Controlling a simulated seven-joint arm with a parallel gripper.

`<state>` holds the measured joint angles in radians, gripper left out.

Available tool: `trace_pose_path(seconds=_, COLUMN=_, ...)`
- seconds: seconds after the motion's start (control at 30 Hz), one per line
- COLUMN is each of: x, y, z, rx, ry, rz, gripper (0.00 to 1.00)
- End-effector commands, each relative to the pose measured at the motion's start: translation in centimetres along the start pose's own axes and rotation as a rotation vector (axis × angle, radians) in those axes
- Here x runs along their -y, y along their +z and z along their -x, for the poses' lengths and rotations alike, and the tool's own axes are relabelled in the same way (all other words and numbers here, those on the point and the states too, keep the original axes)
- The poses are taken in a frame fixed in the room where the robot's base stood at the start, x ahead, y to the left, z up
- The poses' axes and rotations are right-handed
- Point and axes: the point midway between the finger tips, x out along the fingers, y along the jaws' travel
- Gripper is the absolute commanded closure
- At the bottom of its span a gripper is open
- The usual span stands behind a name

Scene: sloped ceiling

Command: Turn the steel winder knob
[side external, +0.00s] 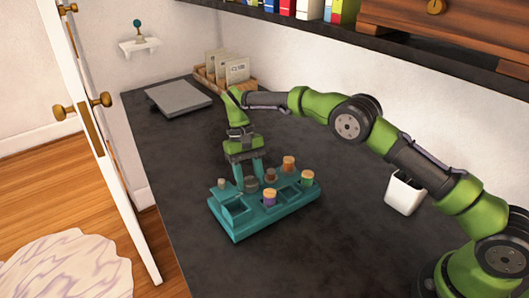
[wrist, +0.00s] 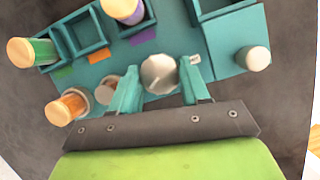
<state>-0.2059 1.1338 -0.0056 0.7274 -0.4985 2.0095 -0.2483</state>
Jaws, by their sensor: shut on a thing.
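The steel winder knob (wrist: 158,72) is a round grey metal knob on the teal rack (wrist: 90,75). In the side view the knob (side external: 251,185) shows as a dark round shape at the rack's back edge. My gripper (wrist: 159,82) has its two teal fingers on either side of the knob and is shut on it. In the side view my gripper (side external: 250,177) points down from above onto the rack (side external: 245,230). A small pin with a pale end sticks out at the knob's right in the wrist view.
A white cup (side external: 404,195), grey slab (side external: 178,97) and card box (side external: 225,75) are farther off.

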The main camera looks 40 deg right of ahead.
Motion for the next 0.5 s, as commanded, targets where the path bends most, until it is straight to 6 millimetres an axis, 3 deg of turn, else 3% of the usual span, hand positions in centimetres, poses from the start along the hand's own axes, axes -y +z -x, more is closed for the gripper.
trace_pose_path(seconds=0.5, x=0.03, y=0.0, z=0.16, rx=-0.003, ry=0.035, rz=0.086, gripper=0.85)
